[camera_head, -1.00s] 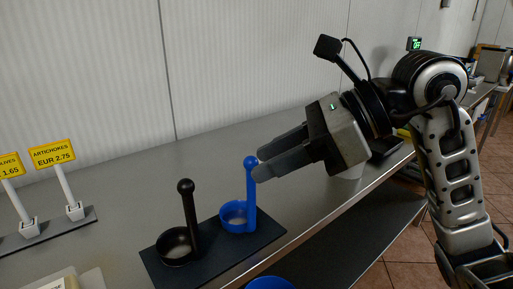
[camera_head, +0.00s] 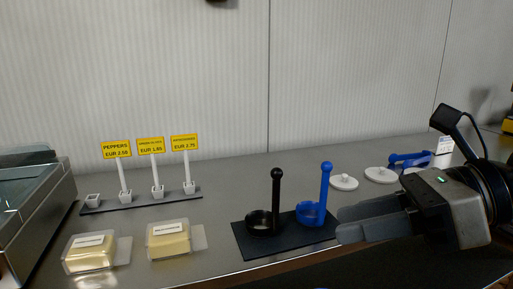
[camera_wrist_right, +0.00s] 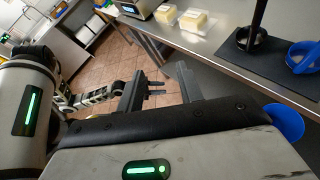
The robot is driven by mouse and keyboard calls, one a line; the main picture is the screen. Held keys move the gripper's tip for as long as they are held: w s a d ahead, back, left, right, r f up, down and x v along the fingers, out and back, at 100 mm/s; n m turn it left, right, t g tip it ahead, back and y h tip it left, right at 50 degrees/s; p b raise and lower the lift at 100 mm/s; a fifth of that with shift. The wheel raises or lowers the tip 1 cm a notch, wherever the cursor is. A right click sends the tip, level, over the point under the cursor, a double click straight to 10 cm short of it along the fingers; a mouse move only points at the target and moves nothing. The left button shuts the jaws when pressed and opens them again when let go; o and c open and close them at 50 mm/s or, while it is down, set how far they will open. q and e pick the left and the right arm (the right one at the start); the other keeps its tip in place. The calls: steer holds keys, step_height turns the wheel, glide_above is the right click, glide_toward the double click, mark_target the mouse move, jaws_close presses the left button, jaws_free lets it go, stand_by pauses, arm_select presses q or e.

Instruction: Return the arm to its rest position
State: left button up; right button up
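My right gripper (camera_head: 345,223) is over the counter's front edge at the right of the head view, its fingers pointing left. In the right wrist view its two fingers (camera_wrist_right: 160,86) are apart with nothing held between them. The blue ladle (camera_head: 324,190) stands upright on the dark mat, just left of the fingertips and apart from them as far as I can tell. The black ladle (camera_head: 277,200) stands upright beside it. My left gripper (camera_wrist_right: 157,88) shows small and far in the right wrist view, two prongs apart and empty; it is outside the head view.
The steel counter (camera_head: 215,225) holds two butter tubs (camera_head: 95,252), price signs (camera_head: 150,146) and white lids (camera_head: 343,182). A blue item (camera_head: 410,159) lies at the back right. A blue bowl (camera_wrist_right: 285,121) is below the counter edge. Tiled floor (camera_wrist_right: 140,62) is open.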

steer(key=w+d+f+n+t+h+p, duration=0.1)
steer(key=w+d+f+n+t+h, duration=0.15)
steer(key=f+n+t, duration=1)
steer(key=w+d+f+n+t+h+p, duration=0.1)
steer(key=w+n+t+h+p, duration=0.25)
steer(key=n, duration=1.75)
steer(key=s+a+f+m+g+h, duration=0.1)
steer(key=s+f+m+g, duration=0.3)
steer(key=f, duration=0.7)
steer(key=s+f+m+g+h, duration=0.2)
steer(key=s+f+m+g, duration=0.2)
steer(key=s+f, duration=0.3)
step_height(320, 180, down, 4)
steer(key=shift+s+a+r+g+h+b, duration=0.1)
steer(key=shift+s+a+g+h+b, duration=0.25)
steer(key=shift+a+b, duration=0.1)
steer(key=shift+d, duration=0.2)
